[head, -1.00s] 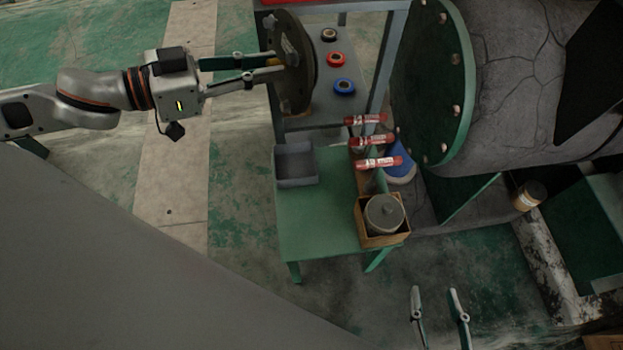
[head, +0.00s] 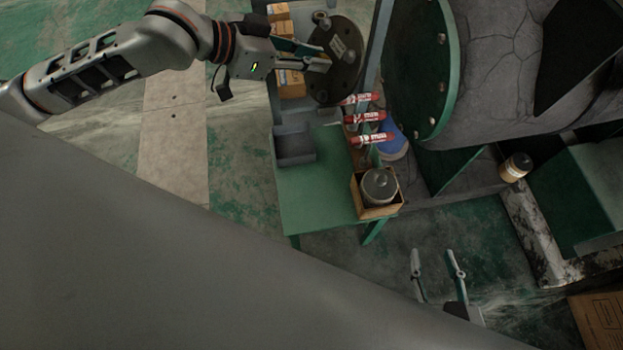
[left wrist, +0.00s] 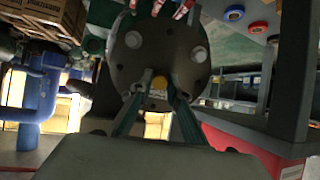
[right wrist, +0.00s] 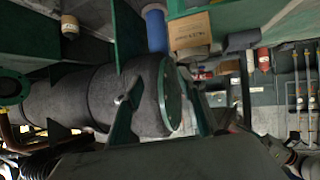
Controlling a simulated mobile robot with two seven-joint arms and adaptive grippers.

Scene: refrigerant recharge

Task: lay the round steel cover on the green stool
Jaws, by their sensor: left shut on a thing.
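The round steel cover (head: 337,72) is a dark disc with bolts and a label. My left gripper (head: 322,64) is shut on it near its left side and holds it above the shelf beside the green stool. In the left wrist view the cover (left wrist: 160,48) fills the middle, with the left gripper's fingers (left wrist: 160,90) closing on a part of its face. The green stool (head: 315,195) stands below, toward the front, apart from the cover. My right gripper (head: 437,277) is open and empty at the lower right; its spread fingers (right wrist: 160,90) also show in the right wrist view.
On the stool are a grey tray (head: 295,147) at the back left and a wooden box (head: 374,210) with a round metal part at the right. Several red tubes (head: 365,120) lie behind the box. The stool's front left is bare. A large green flange (head: 437,70) stands right of the cover.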

